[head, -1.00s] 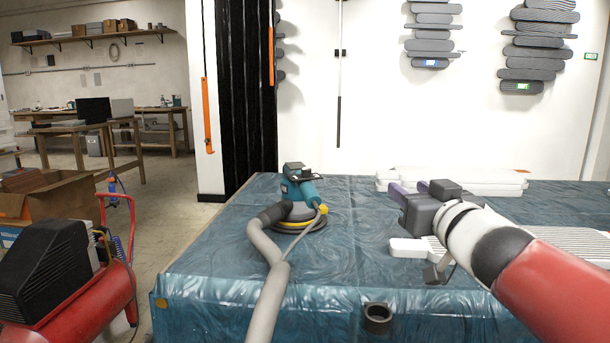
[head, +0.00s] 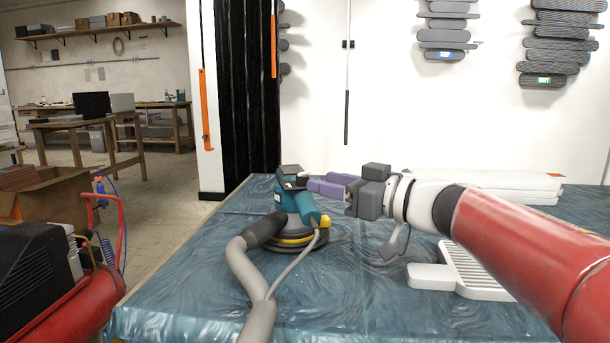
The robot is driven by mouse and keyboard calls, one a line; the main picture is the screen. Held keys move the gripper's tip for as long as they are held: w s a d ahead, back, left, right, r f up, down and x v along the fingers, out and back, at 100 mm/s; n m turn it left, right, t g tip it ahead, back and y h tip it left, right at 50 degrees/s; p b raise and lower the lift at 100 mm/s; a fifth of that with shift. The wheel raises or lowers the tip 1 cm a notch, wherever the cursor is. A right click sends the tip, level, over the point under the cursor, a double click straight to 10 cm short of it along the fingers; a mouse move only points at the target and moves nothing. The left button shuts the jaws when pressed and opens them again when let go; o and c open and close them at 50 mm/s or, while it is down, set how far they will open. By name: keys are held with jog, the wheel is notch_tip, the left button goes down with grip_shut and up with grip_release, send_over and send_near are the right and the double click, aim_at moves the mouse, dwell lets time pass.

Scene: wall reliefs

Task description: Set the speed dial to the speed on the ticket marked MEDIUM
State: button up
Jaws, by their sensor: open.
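A teal and black sander (head: 295,205) with a yellow part stands on the blue-covered table (head: 190,290). A thick grey hose (head: 245,270) and a thin cable run from it toward the front. I cannot make out a speed dial on it. My gripper (head: 318,187), with purple fingers, is open and reaches in from the right. Its fingertips are close to the upper right side of the sander; I cannot tell whether they touch. No ticket marked MEDIUM can be read. Small green and blue labels show on the grey wall reliefs (head: 555,50), too small to read.
A white ribbed plate (head: 470,275) lies on the table below my arm. White slabs (head: 500,185) lie at the back right. A red compressor (head: 75,300) and a cardboard box (head: 45,205) stand on the floor at left. The table's front left is clear.

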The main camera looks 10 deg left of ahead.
aim_at(308, 178)
jog(key=x, duration=0.6)
jog(key=shift+a, duration=0.2)
grip_shut()
